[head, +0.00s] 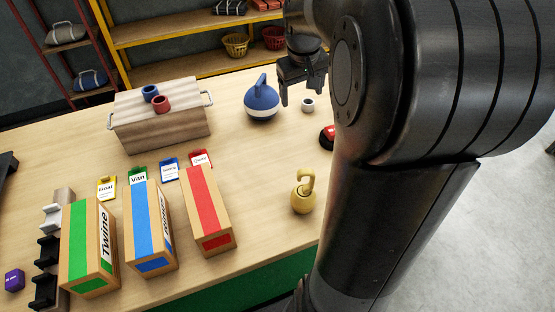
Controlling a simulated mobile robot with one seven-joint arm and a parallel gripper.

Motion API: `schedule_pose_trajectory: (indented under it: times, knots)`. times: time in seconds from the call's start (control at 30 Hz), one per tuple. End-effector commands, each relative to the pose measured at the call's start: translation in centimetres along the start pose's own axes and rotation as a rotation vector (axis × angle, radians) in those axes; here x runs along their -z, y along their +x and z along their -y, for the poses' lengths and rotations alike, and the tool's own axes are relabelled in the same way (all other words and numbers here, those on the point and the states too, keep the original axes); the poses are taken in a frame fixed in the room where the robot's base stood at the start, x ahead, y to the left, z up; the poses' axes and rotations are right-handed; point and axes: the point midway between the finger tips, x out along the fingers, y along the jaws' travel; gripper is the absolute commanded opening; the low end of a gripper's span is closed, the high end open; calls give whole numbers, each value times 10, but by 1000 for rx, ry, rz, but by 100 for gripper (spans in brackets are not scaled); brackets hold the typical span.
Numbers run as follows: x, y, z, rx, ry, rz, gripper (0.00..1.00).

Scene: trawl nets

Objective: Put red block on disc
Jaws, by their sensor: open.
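My gripper (301,95) is open, fingers pointing down, at the back of the table. It appears empty, between the blue kettle-shaped weight and my arm. A small white ring-like piece (308,105) shows just below and beside its fingers; I cannot tell the height gap. I see no plain red block for certain. A red-and-black object (327,136) is partly hidden behind my arm, and its shape is unclear. A small red cup-like piece (161,104) sits on the wooden box. No clear disc shows; my arm hides the table's right part.
A wooden box (160,133) with handles bears a blue cup-like piece (150,92) too. Green-, blue- and red-striped cartons (207,212) stand in front, by small label cards. A blue weight (261,98) and yellow weight (303,193) stand on the table (255,165). Shelves are behind.

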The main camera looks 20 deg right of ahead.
Motion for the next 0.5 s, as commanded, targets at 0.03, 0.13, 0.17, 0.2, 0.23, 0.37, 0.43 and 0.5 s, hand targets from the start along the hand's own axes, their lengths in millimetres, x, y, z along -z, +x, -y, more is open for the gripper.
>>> schedule_pose_trajectory:
  times: [0.03,0.13,0.17,0.2,0.23,0.37,0.43,0.5]
  knots:
    - [-11,-13,16,-7,-3,-25,76]
    - [-34,-32,42,-10,0,-67,76]
    - [-41,-36,50,-10,3,-80,76]
    - [-51,-42,59,-8,5,-99,76]
    - [-58,-47,66,-7,6,-113,76]
    - [-93,-60,94,8,16,-171,76]
    - [-112,-65,107,20,20,-204,76]
    - [-131,-67,119,37,25,-234,76]
